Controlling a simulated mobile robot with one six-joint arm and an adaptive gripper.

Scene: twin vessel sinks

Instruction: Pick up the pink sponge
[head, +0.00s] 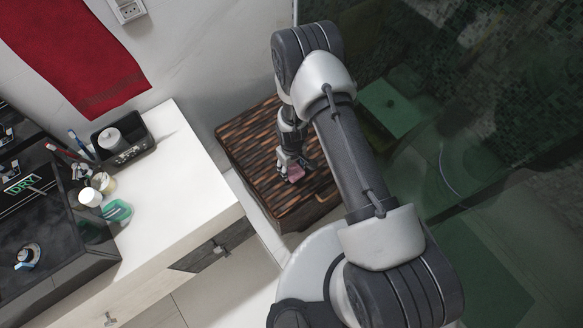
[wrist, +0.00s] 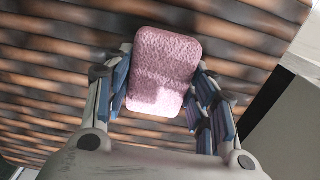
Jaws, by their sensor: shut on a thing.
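The pink sponge (head: 295,173) is at the wooden slatted surface (head: 262,128) in the head view, between the fingers of my gripper (head: 288,168). In the wrist view the sponge (wrist: 163,70) is a rounded pink block, with a shadow across its lower part. My gripper (wrist: 162,98) is shut on it, with a blue-padded finger on its left and right sides. The slats lie behind the sponge. I cannot tell whether the sponge touches them or is a little above.
A white counter (head: 185,190) stands left of the wooden piece, with a black tray (head: 135,151), toothbrushes, small jars and a green soap item (head: 117,211). A red towel (head: 72,50) hangs at upper left. Dark glass stands to the right.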

